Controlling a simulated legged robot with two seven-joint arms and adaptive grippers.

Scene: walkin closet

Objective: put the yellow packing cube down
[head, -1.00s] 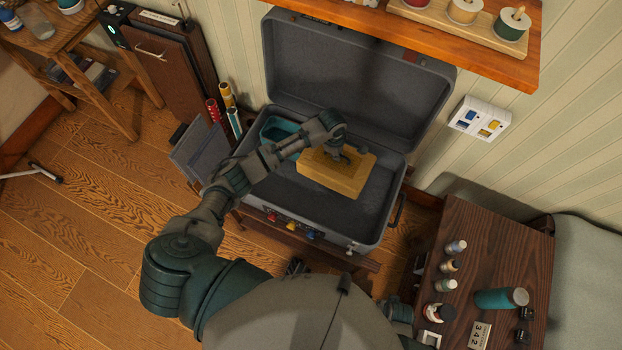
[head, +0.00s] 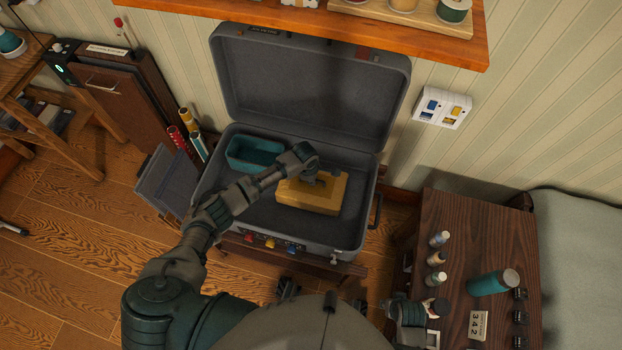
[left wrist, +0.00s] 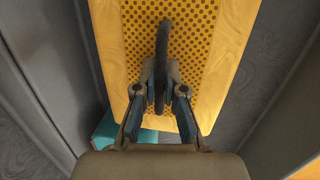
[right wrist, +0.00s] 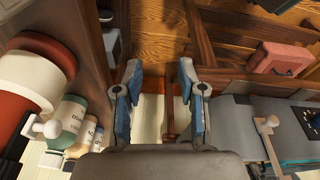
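The yellow packing cube (head: 311,194) is inside the open grey suitcase (head: 345,232), right of a teal bin (head: 240,158). It lies roughly level; whether its underside touches the suitcase floor I cannot tell. My left gripper (head: 322,177) is above the cube. In the left wrist view, its fingers (left wrist: 160,92) are closed around the dark strap handle (left wrist: 162,45) on the cube's perforated yellow top (left wrist: 205,35). My right gripper (right wrist: 158,75) is open and empty; in the head view it is low, beside the wooden table.
The suitcase lid (head: 310,90) stands open at the back, below a wooden shelf (head: 420,35). The dark wooden table (head: 460,235) at right holds small bottles and a teal flask (head: 493,282). Rolled tubes (head: 188,120) stand left of the suitcase.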

